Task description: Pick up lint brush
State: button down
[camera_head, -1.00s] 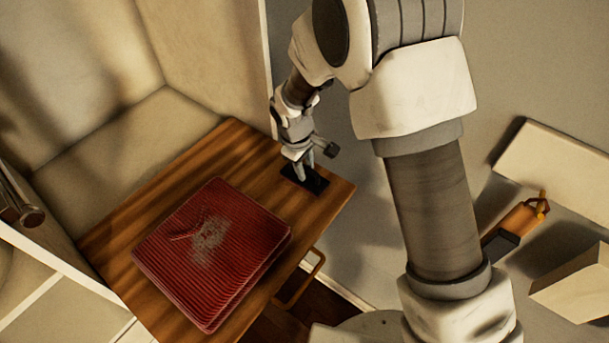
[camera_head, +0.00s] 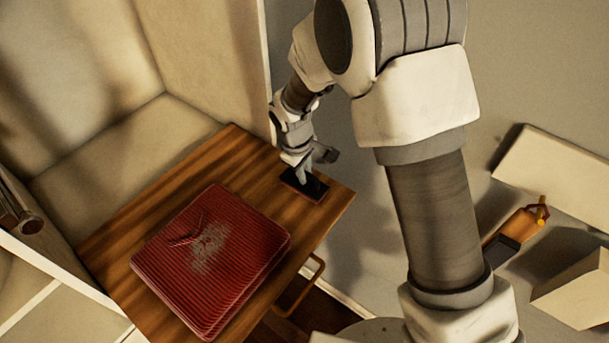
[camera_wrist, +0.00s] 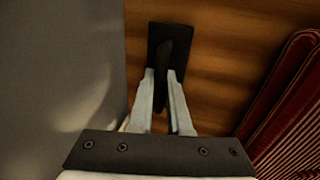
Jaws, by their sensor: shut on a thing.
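The lint brush (camera_head: 313,188), a dark, flat, rectangular piece with a thin reddish edge, is at the right corner of the wooden table. My gripper (camera_head: 302,178) points down at it and is shut on its raised middle part. In the wrist view the black brush (camera_wrist: 170,35) extends beyond my fingertips (camera_wrist: 163,76), which are on either side of its narrow handle. The fingers hide part of the handle. Whether the brush still touches the table is hard to tell.
A folded red striped cloth (camera_head: 215,265) with a pale patch of lint lies on the wooden table (camera_head: 120,235), left of the brush. A wall panel (camera_head: 205,50) stands behind the table. An orange object (camera_head: 520,222) and pale boxes lie at the far right.

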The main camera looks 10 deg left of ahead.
jog(key=shift+r, duration=0.45)
notch_tip(320, 180, up, 3)
jog(key=shift+b, duration=0.45)
jog(key=s+d+r, duration=0.1)
jog(key=d+r, duration=0.2)
jog(key=d, duration=0.2)
jog(key=s+d+r+b, duration=0.1)
jog(key=d+r, duration=0.2)
jog(key=d, duration=0.3)
jog(key=shift+d+r, duration=0.3)
jog(key=c, duration=1.4)
grip_release()
grip_shut()
